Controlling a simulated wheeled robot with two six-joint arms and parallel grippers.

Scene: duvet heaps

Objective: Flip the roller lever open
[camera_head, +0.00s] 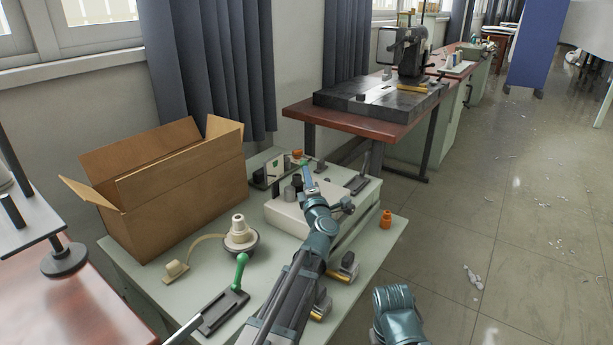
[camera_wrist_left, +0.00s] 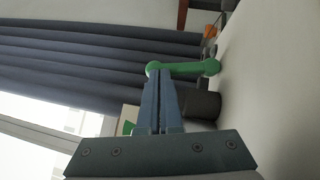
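A green lever (camera_wrist_left: 190,68) with rounded ends lies across the tips of my left gripper (camera_wrist_left: 160,72) in the left wrist view. Its fingers are together, with nothing clearly seen between them. The tips meet or overlap the lever near its left end; contact is not clear. Dark cylinders stand beside the gripper on the device. My right gripper is not in view; only part of that arm shows lower right.
An open cardboard box (camera_head: 180,195) stands at the table's left. A cream knob-shaped device (camera_head: 240,235) and a black-based clamp with a green handle (camera_head: 240,272) lie in front. An orange bottle (camera_head: 386,219) stands near the right edge. Floor to the right is mostly free.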

